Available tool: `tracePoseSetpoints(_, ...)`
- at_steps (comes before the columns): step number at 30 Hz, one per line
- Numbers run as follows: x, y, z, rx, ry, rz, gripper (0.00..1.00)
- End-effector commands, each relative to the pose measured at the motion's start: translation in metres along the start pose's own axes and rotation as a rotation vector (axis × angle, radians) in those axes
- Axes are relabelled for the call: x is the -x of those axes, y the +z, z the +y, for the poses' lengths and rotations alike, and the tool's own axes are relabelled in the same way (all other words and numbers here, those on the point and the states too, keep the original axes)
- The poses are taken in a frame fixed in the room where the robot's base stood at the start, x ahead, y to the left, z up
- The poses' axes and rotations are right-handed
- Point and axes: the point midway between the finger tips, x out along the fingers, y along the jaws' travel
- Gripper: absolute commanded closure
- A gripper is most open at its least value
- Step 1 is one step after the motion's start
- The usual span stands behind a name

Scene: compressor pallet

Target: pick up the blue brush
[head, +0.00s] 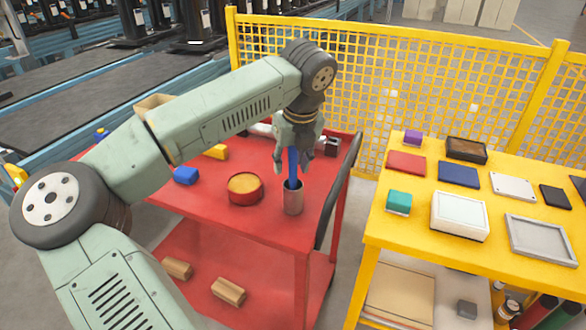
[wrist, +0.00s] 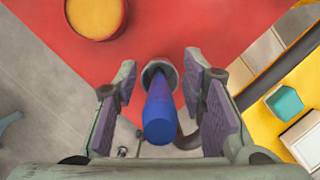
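The blue brush (head: 292,168) stands in a grey cup (head: 293,199) near the front right corner of the red cart (head: 262,225). Its blue handle points up, slightly tilted; the part inside the cup is hidden. My gripper (head: 300,158) is above the cup at the upper handle. In the wrist view the blue brush (wrist: 160,115) lies between the two open finger pads of my gripper (wrist: 165,110), with visible gaps on both sides. The cup's rim (wrist: 158,70) shows beyond the handle.
A round red tin with yellow contents (head: 245,188) stands left of the cup. Blue (head: 185,176) and yellow (head: 216,152) blocks lie farther left. A yellow table (head: 385,225) with boxes and trays stands to the right. A yellow mesh fence (head: 420,75) runs behind.

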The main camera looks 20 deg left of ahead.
Motion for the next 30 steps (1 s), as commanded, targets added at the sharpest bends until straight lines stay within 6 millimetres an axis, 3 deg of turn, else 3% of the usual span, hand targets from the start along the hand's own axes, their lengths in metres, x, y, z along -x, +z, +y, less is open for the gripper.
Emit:
tracePoseSetpoints(4, -0.0001, -0.0001, 0.0, 0.0, 0.0, 0.0, 0.64)
tracePoseSetpoints(20, 0.0003, 0.0, 0.0, 0.0, 0.0, 0.0, 0.99)
tracePoseSetpoints(30, 0.0005, 0.0001, 0.0, 0.0, 0.0, 0.0, 1.0)
